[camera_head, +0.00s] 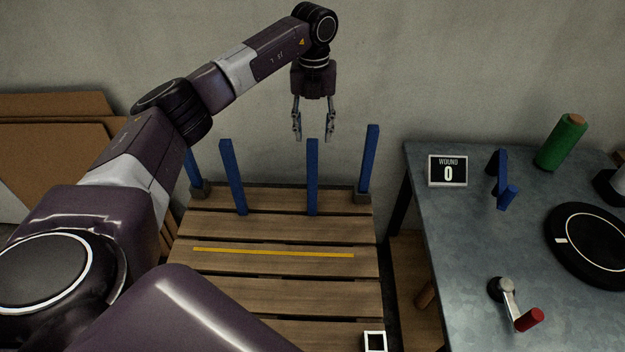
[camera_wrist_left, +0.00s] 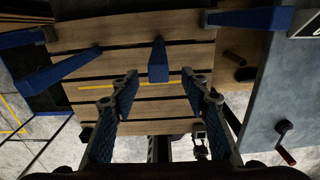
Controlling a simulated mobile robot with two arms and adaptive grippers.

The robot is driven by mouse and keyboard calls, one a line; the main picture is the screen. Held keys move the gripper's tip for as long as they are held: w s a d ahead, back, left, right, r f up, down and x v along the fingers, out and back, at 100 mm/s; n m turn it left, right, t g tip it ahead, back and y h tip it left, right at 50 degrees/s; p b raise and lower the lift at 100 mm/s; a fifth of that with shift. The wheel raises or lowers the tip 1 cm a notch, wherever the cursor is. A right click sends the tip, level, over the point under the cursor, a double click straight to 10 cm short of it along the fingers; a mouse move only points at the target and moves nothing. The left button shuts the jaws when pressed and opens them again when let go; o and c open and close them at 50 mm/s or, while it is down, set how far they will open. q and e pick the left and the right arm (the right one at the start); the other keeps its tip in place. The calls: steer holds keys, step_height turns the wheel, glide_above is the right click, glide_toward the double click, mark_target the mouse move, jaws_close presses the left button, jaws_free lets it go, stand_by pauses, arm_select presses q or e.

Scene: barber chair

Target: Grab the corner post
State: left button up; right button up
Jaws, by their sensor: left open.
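Several blue posts stand upright at the pallet's far part: far-left (camera_head: 192,166), inner left (camera_head: 232,178), inner right (camera_head: 312,180) and far-right (camera_head: 369,160). The outer two have dark grey feet at the far corners. I cannot tell which one is the named corner post. My left gripper (camera_head: 313,138) is open and empty, pointing down, level with the inner-right post's top in the picture. In the left wrist view one blue post (camera_wrist_left: 158,62) shows in line with the gap between the fingertips (camera_wrist_left: 160,76), apart from both. My right gripper is out of view.
The wooden pallet (camera_head: 283,290) carries a yellow strip (camera_head: 275,252). A grey table (camera_head: 455,240) at right holds a "WOUND 0" display (camera_head: 447,170), a blue bracket (camera_head: 500,178), a green roll (camera_head: 561,142), a black disc (camera_head: 592,245) and a red-handled crank (camera_head: 527,319). Cardboard leans at left.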

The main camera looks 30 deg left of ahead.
mark_target(312, 141)
arm_select(q)
step_height(312, 141, down, 4)
steer(key=shift+a+f+p, duration=0.15)
steer(key=shift+f+p, duration=0.1)
steer(key=shift+p, duration=0.2)
jaws_close()
